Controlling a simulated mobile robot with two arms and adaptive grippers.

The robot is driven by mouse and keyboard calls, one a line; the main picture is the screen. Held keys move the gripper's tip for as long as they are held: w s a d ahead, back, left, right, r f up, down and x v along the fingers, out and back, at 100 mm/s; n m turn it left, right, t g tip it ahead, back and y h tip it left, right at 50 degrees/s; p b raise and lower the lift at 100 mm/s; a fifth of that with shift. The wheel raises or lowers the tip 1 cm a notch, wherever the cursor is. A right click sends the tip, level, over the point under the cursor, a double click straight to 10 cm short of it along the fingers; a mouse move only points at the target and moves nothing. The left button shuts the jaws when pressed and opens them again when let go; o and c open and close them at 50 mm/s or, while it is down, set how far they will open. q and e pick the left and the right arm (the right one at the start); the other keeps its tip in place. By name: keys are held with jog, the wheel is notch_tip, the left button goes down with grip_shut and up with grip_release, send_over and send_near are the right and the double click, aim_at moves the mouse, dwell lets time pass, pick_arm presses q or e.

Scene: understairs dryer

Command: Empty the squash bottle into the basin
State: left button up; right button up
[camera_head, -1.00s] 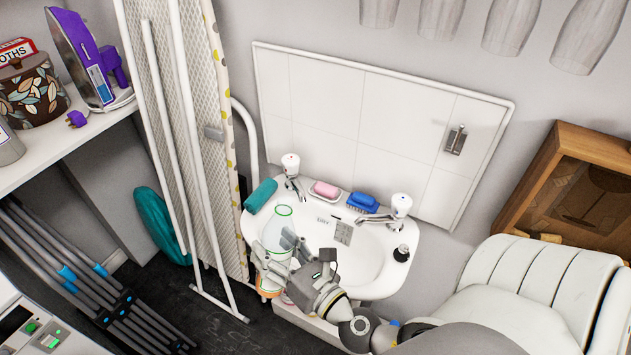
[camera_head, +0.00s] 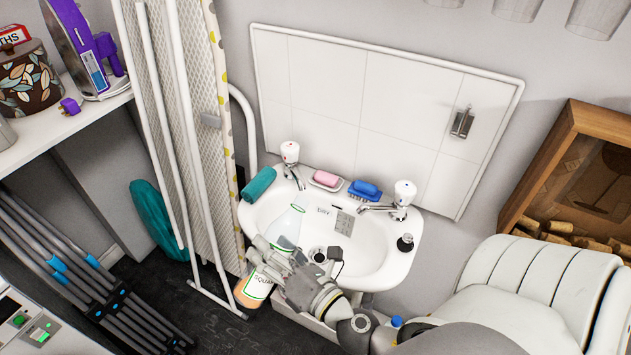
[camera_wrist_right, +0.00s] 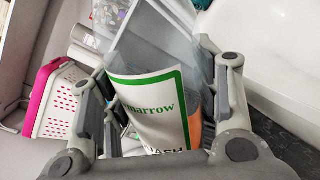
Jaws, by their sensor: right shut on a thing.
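The squash bottle (camera_head: 289,224) is clear, with a green-edged white label and orange liquid at its lower-left end. My right gripper (camera_head: 270,256) is shut around its middle and hides part of it. The bottle leans, with its clear end up and to the right over the left part of the white basin (camera_head: 376,242). The orange end hangs outside the basin's front-left edge. In the right wrist view the label reading "marrow" (camera_wrist_right: 150,108) sits between the fingers (camera_wrist_right: 160,110). I cannot tell whether the bottle is capped. My left gripper is not in view.
Two taps (camera_head: 402,195) stand at the basin's back. A teal roll (camera_head: 259,185), pink soap (camera_head: 326,179) and blue brush (camera_head: 366,188) lie along the back rim. An ironing board (camera_head: 195,120) leans at the left. A white rounded object (camera_head: 535,285) stands at the right.

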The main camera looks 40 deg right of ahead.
jog(key=shift+a+m, duration=0.2)
jog(key=shift+m, duration=0.1)
jog(key=shift+s+a+r+m, duration=0.15)
jog(key=shift+a+m, duration=0.1)
jog(key=shift+m, duration=0.15)
jog(key=shift+a+f+m, duration=0.2)
jog(key=shift+f+m, duration=0.1)
jog(key=shift+m, duration=0.1)
jog(key=shift+a+f+m+b, duration=0.3)
jog(key=shift+f+m+b, duration=0.2)
jog(key=shift+m, duration=0.1)
jog(key=shift+a+r+m+y, duration=0.25)
jog(key=shift+m+y, duration=0.05)
jog(key=shift+m, duration=0.5)
jog(key=shift+d+r+m+p, duration=0.25)
jog(key=shift+d+m, duration=0.2)
jog(key=shift+m, duration=0.35)
jog(key=shift+d+r+m+p, duration=0.15)
jog(key=shift+m+p, duration=0.15)
jog(key=shift+m, duration=0.55)
jog(key=shift+r+m+p, duration=0.15)
jog(key=shift+m+p, duration=0.15)
jog(key=shift+m, duration=0.55)
dwell(0.8)
jog(key=shift+d+r+m+p, duration=0.3)
jog(key=shift+r+m+p, duration=0.4)
jog(key=shift+r+p, duration=0.3)
dwell(0.6)
